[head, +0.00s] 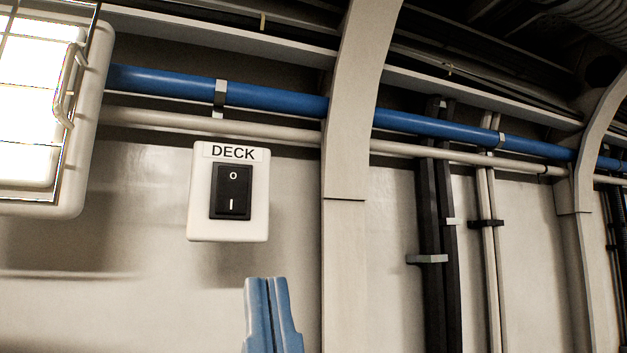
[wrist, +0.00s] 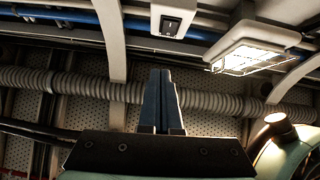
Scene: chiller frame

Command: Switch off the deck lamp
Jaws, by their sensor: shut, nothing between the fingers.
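The deck switch (head: 231,192) is a white plate on the wall, labelled DECK, with a black rocker marked O above and I below. It also shows at the top of the wrist view (wrist: 172,22). The deck lamp (head: 82,190) is a caged white fixture at the upper left, brightly lit. It is lit in the wrist view as well (wrist: 250,62). My gripper (head: 267,281) is shut and empty, its blue fingers together, below and slightly right of the switch plate in the head view. It appears apart from the plate. In the wrist view the fingers (wrist: 161,72) point toward the wall.
A blue pipe (head: 275,97) and a pale pipe (head: 290,132) run along the wall above the switch. A curved frame rib (head: 345,230) stands just right of the switch. The wall below the switch is bare.

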